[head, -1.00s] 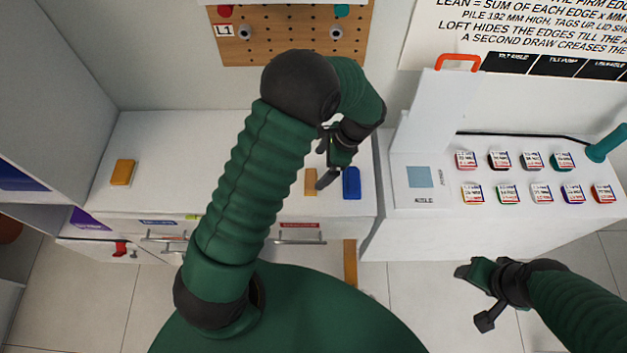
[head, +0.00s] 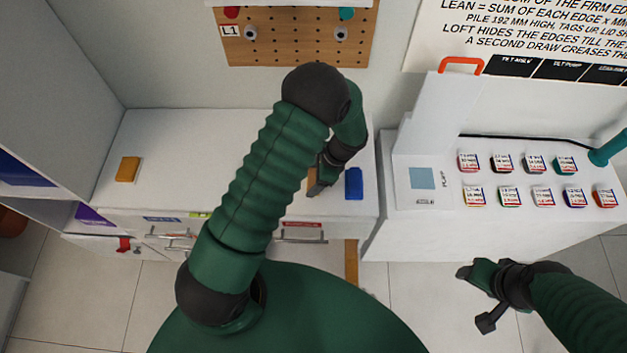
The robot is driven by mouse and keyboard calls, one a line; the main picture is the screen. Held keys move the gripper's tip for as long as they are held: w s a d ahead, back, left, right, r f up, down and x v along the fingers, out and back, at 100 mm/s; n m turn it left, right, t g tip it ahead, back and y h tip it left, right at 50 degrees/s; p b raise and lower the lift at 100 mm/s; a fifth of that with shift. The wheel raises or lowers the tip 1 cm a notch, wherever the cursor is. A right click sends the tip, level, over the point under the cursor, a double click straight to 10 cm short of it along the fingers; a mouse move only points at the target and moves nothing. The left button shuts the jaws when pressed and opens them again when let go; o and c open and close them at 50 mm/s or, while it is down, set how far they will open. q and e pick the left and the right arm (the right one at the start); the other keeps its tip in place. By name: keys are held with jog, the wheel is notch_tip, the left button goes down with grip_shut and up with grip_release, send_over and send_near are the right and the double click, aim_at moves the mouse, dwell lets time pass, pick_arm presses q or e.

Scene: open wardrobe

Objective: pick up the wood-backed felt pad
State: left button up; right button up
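A narrow tan, wood-coloured block (head: 311,176), which looks like the wood-backed felt pad, lies on the white cabinet top. My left gripper (head: 317,189) reaches down over it, and its dark fingers overlap the block's right side and front end. The arm and fingers hide much of the block. I cannot tell whether the fingers touch it or how far apart they are. A blue block (head: 354,183) lies just right of that gripper. My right gripper (head: 475,297) is open and empty over the floor at lower right, its fingers spread.
An orange-yellow block (head: 127,169) lies at the left of the cabinet top (head: 190,150). A white counter (head: 420,220) at right carries several labelled coloured pieces and a teal handle (head: 607,148). A pegboard (head: 290,40) hangs behind. The cabinet top's middle-left is clear.

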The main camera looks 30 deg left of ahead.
aim_at(310, 179)
pick_arm(q)
jog(key=shift+d, duration=0.1)
jog(key=c, duration=0.8)
jog(key=shift+r, duration=0.15)
jog(key=shift+r, duration=0.25)
notch_tip(310, 179, up, 3)
jog(key=shift+s+d+f+b, duration=0.1)
jog(key=shift+s+b, duration=0.05)
jog(key=shift+b, duration=0.2)
jog(key=s+d+r+b, duration=0.1)
jog(key=s+d+b, duration=0.1)
jog(key=s+d, duration=0.6)
jog(key=s, duration=0.5)
jog(key=shift+s+d+r, duration=0.15)
jog(key=shift+r, duration=0.1)
jog(key=o, duration=0.8)
jog(key=c, duration=0.6)
